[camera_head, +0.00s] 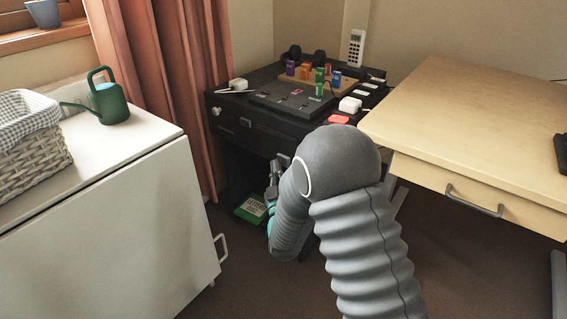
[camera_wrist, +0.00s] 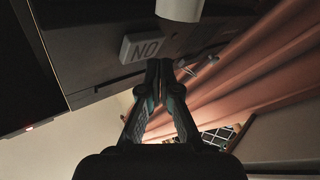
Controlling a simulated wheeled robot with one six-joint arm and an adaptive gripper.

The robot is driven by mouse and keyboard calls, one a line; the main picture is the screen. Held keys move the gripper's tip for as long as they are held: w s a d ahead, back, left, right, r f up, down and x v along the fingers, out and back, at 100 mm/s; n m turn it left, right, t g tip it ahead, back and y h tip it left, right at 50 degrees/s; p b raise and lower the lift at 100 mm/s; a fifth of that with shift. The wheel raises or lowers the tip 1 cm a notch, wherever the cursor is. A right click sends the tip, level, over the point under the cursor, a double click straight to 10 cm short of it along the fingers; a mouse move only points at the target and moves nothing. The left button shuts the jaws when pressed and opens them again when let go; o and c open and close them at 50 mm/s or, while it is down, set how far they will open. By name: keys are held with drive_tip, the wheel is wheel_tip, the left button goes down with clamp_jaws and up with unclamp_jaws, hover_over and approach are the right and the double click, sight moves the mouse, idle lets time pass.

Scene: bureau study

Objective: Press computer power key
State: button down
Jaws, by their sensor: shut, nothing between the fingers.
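My gripper (camera_head: 272,182) is in front of the dark bureau (camera_head: 238,128), low by its front, and partly hidden by my arm. In the wrist view its fingers (camera_wrist: 160,68) are closed together with nothing between them, with the tips close below a pale plate marked "NO" (camera_wrist: 141,48). I cannot tell whether they touch it. A dark panel (camera_wrist: 25,75) fills the left of the wrist view, with a small reddish light (camera_wrist: 28,128) at its lower edge. I cannot make out the computer power key for certain in either view.
The bureau top holds a black switch panel (camera_head: 290,101), coloured blocks, white plugs and a phone (camera_head: 356,49). A wooden desk (camera_head: 480,105) stands right, a white cabinet (camera_head: 130,215) left, curtains (camera_head: 170,80) behind. A white cylinder (camera_wrist: 180,9) is above the fingers.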

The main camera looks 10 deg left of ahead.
drive_tip(key=shift+w+d+b, duration=0.15)
drive_tip(key=shift+w+b, duration=0.15)
drive_tip(key=shift+w+d+b, duration=0.15)
drive_tip(key=shift+w+b, duration=0.2)
drive_tip(key=shift+w, duration=0.05)
idle(0.8)
drive_tip(key=shift+s, duration=0.1)
idle(0.3)
drive_tip(key=shift+s+a+b, duration=0.3)
drive_tip(key=shift+s+b, duration=0.25)
drive_tip(key=shift+s, duration=0.15)
drive_tip(key=shift+s, duration=0.1)
drive_tip(key=shift+s+a+b, duration=0.35)
drive_tip(key=shift+s+b, duration=0.05)
drive_tip(key=shift+s, duration=0.35)
drive_tip(key=shift+s+a+b, duration=0.3)
drive_tip(key=shift+s+b, duration=0.05)
drive_tip(key=shift+s, duration=0.4)
drive_tip(key=shift+s+a+b, duration=0.35)
drive_tip(key=shift+s+b, duration=0.05)
drive_tip(key=shift+s, duration=0.35)
